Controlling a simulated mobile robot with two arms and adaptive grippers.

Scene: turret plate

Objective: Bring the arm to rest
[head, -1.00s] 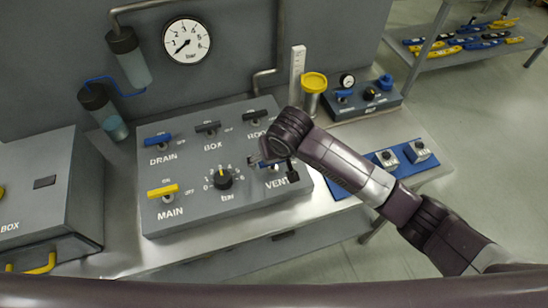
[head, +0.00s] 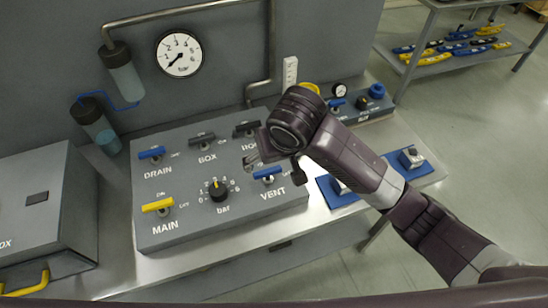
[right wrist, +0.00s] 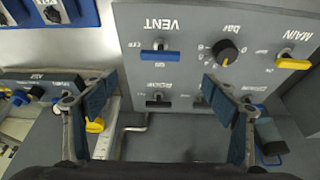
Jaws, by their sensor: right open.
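My right arm comes in from the lower right in the head view, and its gripper (head: 262,152) is raised over the right part of the grey valve panel (head: 160,236). In the right wrist view the same gripper (right wrist: 155,95) has its two fingers wide apart with nothing between them. The blue VENT handle (head: 267,172) is just below the gripper and apart from it; it also shows in the right wrist view (right wrist: 160,56). My left gripper is not in view.
The panel also has a yellow MAIN handle (head: 158,205), a blue DRAIN handle (head: 151,152) and a black bar knob (head: 219,191). A gauge (head: 180,54) hangs behind. A grey box (head: 40,215) stands left. A small unit (head: 362,108) stands at the back right.

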